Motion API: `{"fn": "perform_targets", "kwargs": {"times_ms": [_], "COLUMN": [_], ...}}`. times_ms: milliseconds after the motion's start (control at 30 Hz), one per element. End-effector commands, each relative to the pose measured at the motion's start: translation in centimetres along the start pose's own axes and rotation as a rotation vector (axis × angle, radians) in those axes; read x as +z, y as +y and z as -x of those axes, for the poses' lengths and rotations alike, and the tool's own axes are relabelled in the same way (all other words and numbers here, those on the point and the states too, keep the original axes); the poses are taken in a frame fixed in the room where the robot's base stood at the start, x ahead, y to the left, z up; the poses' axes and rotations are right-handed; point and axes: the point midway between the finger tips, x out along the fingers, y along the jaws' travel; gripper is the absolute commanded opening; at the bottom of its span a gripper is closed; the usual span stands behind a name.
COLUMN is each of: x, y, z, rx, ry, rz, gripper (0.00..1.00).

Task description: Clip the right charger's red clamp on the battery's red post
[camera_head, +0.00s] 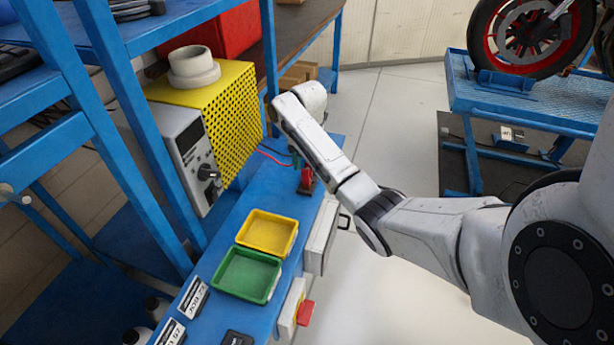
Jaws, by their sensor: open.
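A charger (225,115) with a yellow perforated case and a grey front panel with a dark knob stands on the blue bench at the left. A red and a dark teal cable run from its right side. A red clamp (307,177) stands at the bench's right edge, just below my forearm in the picture. My arm reaches from the right to above the bench edge. Its gripper is hidden behind the wrist and forearm, so its hold on the clamp cannot be seen. A small box (511,137), possibly the battery, sits low under the motorcycle stand; its posts are too small to tell.
A yellow tray (267,252) and a green tray (228,298) lie on the bench. A red emergency button (306,312) juts from its front. Blue shelf posts (150,160) stand at the left. A blue motorcycle stand (540,105) is at the right, with clear floor between.

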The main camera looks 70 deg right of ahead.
Motion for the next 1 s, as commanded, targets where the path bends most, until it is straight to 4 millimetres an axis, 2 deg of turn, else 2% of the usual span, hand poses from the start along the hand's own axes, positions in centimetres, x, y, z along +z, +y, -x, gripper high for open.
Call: {"fn": "perform_targets", "kwargs": {"times_ms": [400,800,1000], "x": [0.0,0.0,0.0], "y": [0.1,0.1,0.1], "z": [-4.8,-5.2,-5.1], "rx": [-0.002,-0.001,-0.001], "ry": [0.001,0.000,0.000], "rz": [0.000,0.000,0.000], "gripper": [0.55,0.55,0.36]}}
